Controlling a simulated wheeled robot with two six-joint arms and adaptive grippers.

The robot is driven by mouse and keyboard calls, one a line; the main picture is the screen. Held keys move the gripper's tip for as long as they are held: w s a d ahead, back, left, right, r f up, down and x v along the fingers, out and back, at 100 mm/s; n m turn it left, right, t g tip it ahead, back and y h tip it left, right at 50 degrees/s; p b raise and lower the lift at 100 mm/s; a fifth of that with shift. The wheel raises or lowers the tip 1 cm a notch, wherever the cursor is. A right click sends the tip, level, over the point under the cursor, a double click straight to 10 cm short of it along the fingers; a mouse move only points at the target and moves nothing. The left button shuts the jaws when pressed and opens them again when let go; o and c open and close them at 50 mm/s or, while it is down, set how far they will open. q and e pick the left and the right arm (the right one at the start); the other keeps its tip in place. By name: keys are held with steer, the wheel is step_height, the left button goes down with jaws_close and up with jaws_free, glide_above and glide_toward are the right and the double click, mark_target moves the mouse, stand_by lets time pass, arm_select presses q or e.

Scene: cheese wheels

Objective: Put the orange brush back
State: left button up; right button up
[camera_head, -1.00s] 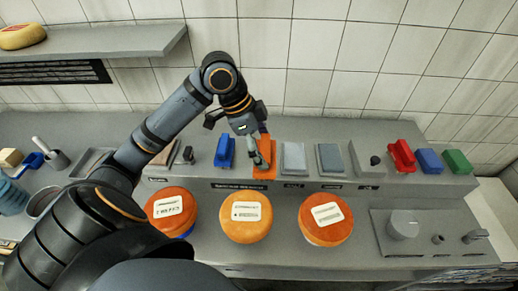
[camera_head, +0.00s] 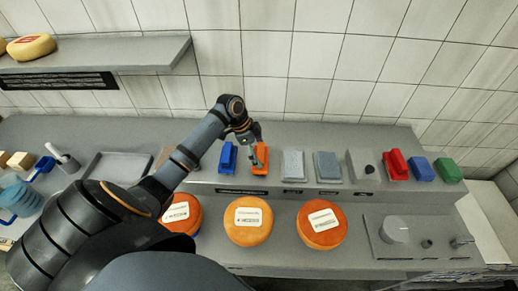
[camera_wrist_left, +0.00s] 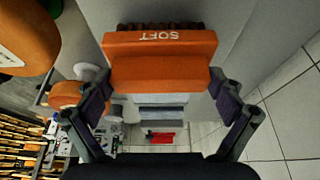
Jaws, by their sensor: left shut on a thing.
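The orange brush (camera_head: 261,160) is at the raised grey ledge, between the blue brush (camera_head: 228,157) and a light grey block. My left gripper (camera_head: 255,157) is shut on it. In the left wrist view the orange brush (camera_wrist_left: 160,60) spans the space between the two fingers (camera_wrist_left: 160,105), with the word SOFT on its side and dark bristles along its far edge. I cannot tell whether it touches the ledge or hangs just above. My right gripper is not in view.
Grey blocks (camera_head: 293,165) and red (camera_head: 396,164), blue and green brushes stand along the ledge to the right. Several orange cheese wheels (camera_head: 248,221) lie in front. A tiled wall (camera_head: 300,60) is behind, and a shelf (camera_head: 110,55) is upper left.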

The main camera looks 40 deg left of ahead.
arm_select(q)
steer(key=shift+f, duration=0.1)
steer(key=shift+s+d+f, duration=0.1)
steer(key=o, duration=0.9)
steer(key=shift+c, duration=0.2)
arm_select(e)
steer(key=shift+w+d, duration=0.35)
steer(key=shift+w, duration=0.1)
arm_select(q)
steer(key=shift+r, duration=0.25)
steer(key=b+v, duration=0.4)
steer(key=v, duration=0.7)
steer(key=shift+r, duration=0.4)
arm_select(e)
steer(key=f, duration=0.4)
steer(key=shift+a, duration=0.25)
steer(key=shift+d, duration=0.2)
